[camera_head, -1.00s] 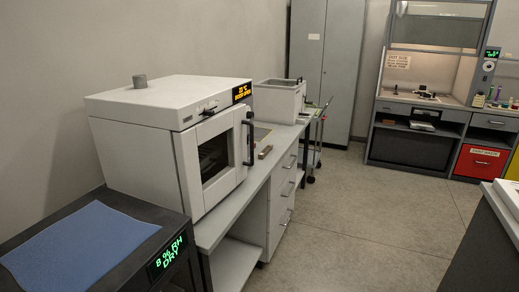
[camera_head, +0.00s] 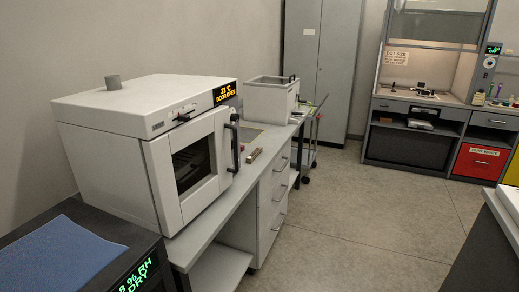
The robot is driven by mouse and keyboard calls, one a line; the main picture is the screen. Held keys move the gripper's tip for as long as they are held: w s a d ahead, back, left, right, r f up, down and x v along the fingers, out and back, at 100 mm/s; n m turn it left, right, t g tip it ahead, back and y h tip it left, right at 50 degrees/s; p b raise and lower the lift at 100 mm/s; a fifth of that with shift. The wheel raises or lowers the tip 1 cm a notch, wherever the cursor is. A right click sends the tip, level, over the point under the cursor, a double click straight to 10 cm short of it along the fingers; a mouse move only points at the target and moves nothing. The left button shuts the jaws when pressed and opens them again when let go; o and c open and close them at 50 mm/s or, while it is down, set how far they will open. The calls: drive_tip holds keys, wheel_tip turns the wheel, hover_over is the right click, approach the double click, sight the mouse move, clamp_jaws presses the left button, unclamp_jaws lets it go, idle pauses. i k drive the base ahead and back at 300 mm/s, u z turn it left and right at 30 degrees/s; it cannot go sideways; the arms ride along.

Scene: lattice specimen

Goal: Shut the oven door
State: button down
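The white oven (camera_head: 105,150) stands on the bench at the left. Its door (camera_head: 202,165) has a dark window and a black vertical handle (camera_head: 235,143) at its right edge. The door looks slightly ajar, and the orange display (camera_head: 225,93) on top appears to read "DOOR OPEN" with a temperature of about 23 °C. How wide the gap is cannot be told from this angle. My gripper is not in view.
A dark cabinet with a blue mat (camera_head: 60,258) and a green humidity display stands at the front left. A white box (camera_head: 270,100) sits farther along the bench (camera_head: 200,245). Open floor (camera_head: 350,220) lies to the right. A dark counter (camera_head: 480,250) borders it.

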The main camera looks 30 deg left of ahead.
sight(174, 212)
drive_tip(key=i, duration=0.5)
drive_tip(key=z, duration=0.15)
drive_tip(key=k, duration=0.15)
drive_tip(key=u, duration=2.8)
drive_tip(key=i, duration=0.55)
